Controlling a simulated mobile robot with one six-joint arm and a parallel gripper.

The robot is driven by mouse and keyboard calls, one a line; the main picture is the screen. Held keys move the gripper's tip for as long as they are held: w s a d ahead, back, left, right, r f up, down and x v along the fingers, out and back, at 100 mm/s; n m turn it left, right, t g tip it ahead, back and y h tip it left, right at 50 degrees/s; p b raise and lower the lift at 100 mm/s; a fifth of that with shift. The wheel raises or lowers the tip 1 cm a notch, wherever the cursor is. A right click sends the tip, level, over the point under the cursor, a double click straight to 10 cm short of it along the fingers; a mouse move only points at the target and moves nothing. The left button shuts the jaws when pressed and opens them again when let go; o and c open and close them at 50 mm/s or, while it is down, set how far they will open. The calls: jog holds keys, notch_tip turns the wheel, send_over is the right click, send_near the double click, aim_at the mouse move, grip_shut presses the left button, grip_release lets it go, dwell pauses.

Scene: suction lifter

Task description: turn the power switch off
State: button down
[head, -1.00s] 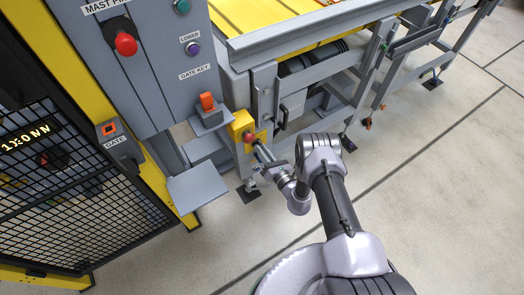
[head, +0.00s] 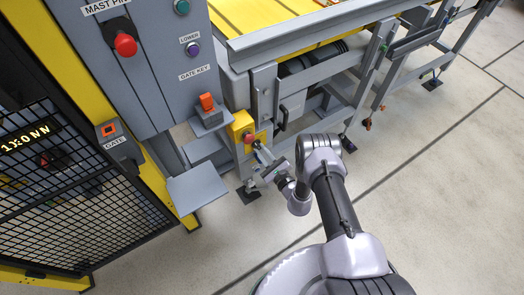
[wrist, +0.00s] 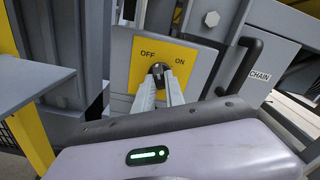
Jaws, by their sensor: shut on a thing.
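The power switch is a dark knob (wrist: 158,69) on a yellow plate (wrist: 197,62) marked OFF at left and ON at right in the wrist view. My gripper (wrist: 160,78) is shut on the knob, one pale finger on each side. The fingers hide part of the knob, and I cannot tell exactly which way it points. The knob itself is too small to make out there.
A grey shelf (head: 199,188) sticks out left of my gripper, below the grey control panel (head: 160,60). A black handle (wrist: 236,66) and a CHAIN label are right of the plate. The mesh gate (head: 70,190) stands at left. Floor at right is clear.

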jog(key=shift+n, duration=1.8)
jog(key=c, duration=1.4)
grip_release()
jog(key=p+v, duration=0.7)
jog(key=v, duration=1)
jog(key=shift+d, duration=0.2)
